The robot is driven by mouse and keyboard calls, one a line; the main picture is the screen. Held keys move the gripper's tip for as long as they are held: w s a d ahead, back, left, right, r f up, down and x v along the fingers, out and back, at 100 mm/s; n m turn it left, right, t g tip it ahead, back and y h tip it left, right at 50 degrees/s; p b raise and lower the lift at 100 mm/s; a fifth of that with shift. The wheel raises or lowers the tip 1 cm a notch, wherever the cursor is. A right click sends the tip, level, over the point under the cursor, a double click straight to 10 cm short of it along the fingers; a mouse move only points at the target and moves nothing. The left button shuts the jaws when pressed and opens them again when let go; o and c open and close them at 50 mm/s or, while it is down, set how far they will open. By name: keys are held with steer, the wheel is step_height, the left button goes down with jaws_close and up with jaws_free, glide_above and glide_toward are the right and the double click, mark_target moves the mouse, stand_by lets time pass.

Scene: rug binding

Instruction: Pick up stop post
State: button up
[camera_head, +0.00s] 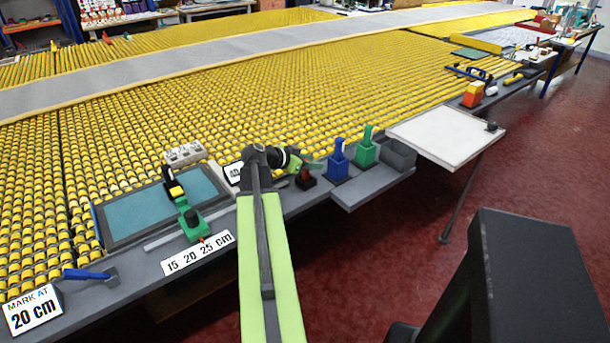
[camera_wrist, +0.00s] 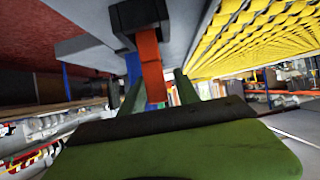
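A red-orange post stands in a small black holder (camera_head: 306,183) at the table's front edge; I take this red post (camera_head: 305,174) as the stop post. In the wrist view, which is upside down, the post (camera_wrist: 150,62) sticks out of its black holder (camera_wrist: 140,17). My gripper (camera_head: 312,164) is just beside and above the post in the head view. In the wrist view my gripper (camera_wrist: 158,93) has its two dark green fingers apart, with the post's end between or just beyond them. I see no contact. The post's tip is partly hidden behind the gripper body.
Right of the post stand a blue holder (camera_head: 338,167), a green holder (camera_head: 366,153) and a grey bin (camera_head: 398,156). A green-black tool (camera_head: 187,212) and a teal mat (camera_head: 150,212) lie left. A white board (camera_head: 446,134) is further right.

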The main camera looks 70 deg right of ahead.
jaws_close()
